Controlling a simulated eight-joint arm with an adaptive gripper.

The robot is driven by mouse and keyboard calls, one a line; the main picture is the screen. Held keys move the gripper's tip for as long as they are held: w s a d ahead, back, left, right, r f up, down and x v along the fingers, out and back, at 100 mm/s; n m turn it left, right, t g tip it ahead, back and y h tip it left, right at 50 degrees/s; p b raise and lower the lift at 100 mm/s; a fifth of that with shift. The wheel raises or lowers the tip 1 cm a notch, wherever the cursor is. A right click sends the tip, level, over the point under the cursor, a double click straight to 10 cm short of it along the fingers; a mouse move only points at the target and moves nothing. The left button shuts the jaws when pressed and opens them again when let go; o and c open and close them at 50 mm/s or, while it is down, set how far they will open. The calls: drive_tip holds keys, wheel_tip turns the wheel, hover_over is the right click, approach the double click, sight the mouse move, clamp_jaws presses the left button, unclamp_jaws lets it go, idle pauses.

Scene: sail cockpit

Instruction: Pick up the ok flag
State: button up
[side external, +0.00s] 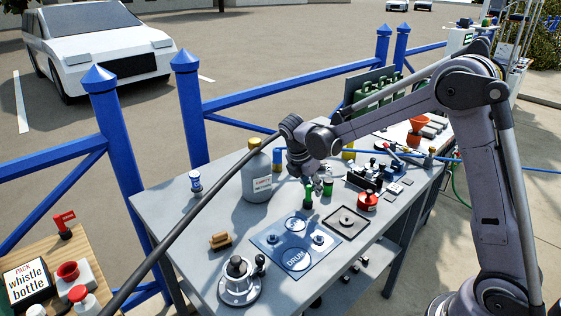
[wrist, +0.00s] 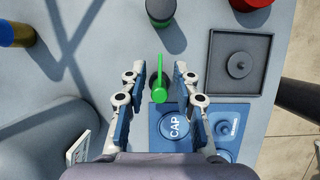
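A green flag-like piece (wrist: 160,84), which I take to be the ok flag, has a thin stick and a round part. It sits between my gripper's fingers in the wrist view and shows as a small green upright shape (side external: 308,197) in the side view. My gripper (wrist: 159,92) is open around it, pointing down, with a gap visible on both sides. In the side view my gripper (side external: 304,183) is low over the grey table. No writing on the flag is legible.
A blue mat marked CAP (wrist: 174,126) lies close by, with a dark square tray (wrist: 240,62) to the right. A large grey bottle (side external: 257,176) stands left of my gripper.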

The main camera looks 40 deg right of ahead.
drive_tip(key=x, duration=0.4)
drive_tip(key=shift+c, duration=0.3)
clamp_jaws()
